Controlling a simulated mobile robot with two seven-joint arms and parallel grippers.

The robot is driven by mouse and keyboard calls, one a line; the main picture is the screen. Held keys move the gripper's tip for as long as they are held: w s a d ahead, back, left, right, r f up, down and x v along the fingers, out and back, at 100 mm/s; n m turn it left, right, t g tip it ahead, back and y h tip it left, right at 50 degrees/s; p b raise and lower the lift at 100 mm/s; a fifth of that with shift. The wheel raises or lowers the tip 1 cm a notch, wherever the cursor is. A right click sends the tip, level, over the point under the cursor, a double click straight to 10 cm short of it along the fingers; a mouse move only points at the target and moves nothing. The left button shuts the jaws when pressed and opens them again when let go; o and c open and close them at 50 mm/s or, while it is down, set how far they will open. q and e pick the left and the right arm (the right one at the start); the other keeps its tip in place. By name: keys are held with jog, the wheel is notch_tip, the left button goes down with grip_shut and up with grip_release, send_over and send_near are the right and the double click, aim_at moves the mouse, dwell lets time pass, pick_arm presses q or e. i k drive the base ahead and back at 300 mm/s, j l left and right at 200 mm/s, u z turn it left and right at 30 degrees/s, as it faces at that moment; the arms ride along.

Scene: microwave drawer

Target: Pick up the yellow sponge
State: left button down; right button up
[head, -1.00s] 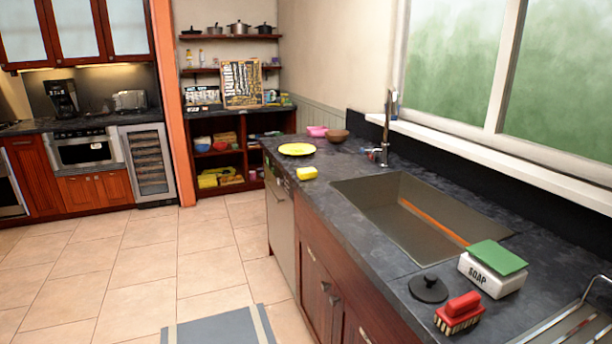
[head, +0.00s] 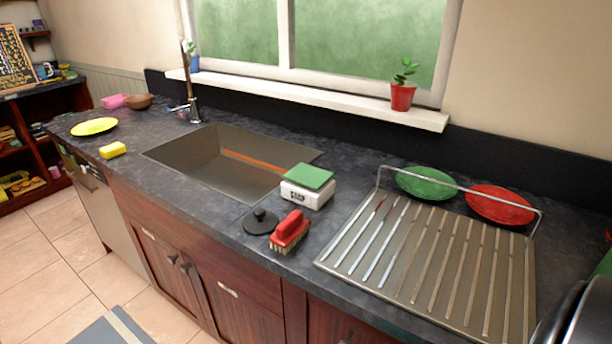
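The yellow sponge (head: 113,150) is a small block lying on the dark stone counter (head: 150,192), left of the sink. It sits close to the counter's front edge, in front of a yellow plate (head: 94,126) and apart from it. Nothing covers it. Neither of my grippers shows in the head view.
The sink (head: 195,160) with a tall faucet is right of the sponge. Further right are a soap box with a green top (head: 308,183), a black lid (head: 261,221), a red brush (head: 290,231) and a drying rack (head: 430,260). Tiled floor (head: 50,240) is open at the left.

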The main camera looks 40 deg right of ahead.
aim_at(116, 149)
jog(key=i+j+z, duration=0.15)
jog(key=i+j, duration=0.2)
jog(key=i, duration=0.25)
jog(key=i+j+z, duration=0.1)
jog(key=i+j, duration=0.35)
jog(key=i, duration=0.15)
